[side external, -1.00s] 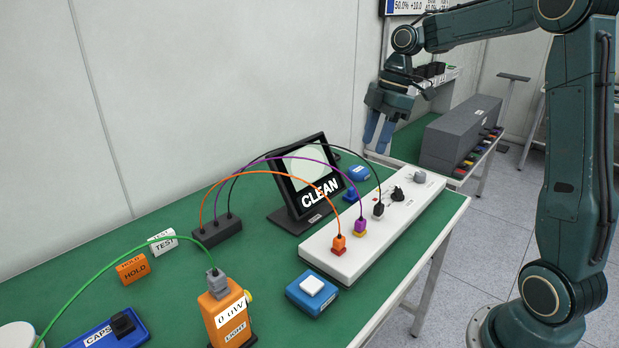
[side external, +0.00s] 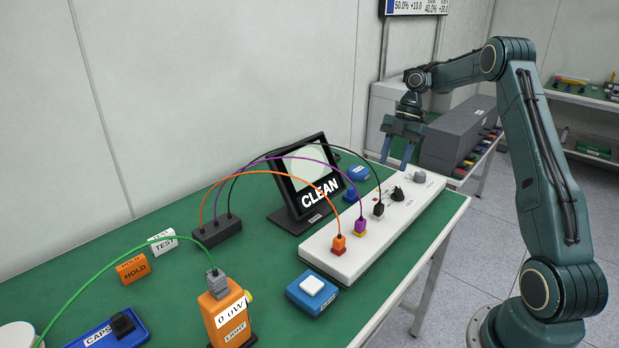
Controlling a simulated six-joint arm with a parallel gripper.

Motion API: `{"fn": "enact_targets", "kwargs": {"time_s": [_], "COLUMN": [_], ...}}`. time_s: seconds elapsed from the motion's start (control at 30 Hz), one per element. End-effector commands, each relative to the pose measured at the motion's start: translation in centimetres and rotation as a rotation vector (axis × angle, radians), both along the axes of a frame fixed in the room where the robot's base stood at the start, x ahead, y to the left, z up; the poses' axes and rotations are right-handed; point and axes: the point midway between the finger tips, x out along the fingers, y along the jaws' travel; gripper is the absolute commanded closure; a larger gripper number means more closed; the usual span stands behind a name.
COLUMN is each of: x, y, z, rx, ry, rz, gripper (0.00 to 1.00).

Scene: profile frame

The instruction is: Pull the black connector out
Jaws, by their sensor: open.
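The black connector (side external: 378,209) stands plugged into the long white panel (side external: 345,261), on a black cable that arcs left to a small dark block (side external: 217,232). A purple connector (side external: 360,225) and an orange connector (side external: 338,242) sit in the same panel, nearer the camera, with cables to the same block. My gripper (side external: 394,164) is open and empty, fingers pointing down. In the picture it is above the panel's far end, up from the black connector and apart from it.
A black cap (side external: 397,194) and a grey plug (side external: 420,177) sit farther along the panel. A tilted screen reading CLEAN (side external: 316,180) stands left of the panel. A blue box with a white button (side external: 312,292) lies in front. An orange LIGHT meter (side external: 227,318) stands near the front edge.

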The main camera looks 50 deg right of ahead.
Motion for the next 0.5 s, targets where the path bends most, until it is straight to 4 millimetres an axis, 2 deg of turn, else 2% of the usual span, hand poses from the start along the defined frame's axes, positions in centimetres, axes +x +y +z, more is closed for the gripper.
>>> {"fn": "enact_targets", "kwargs": {"time_s": [0.27, 0.5], "x": [0.1, 0.1], "y": [0.3, 0.9], "z": [-0.5, -1.8], "rx": [0.002, 0.003], "ry": [0.000, 0.001], "rz": [-0.002, -0.002], "gripper": [0.56, 0.56]}}
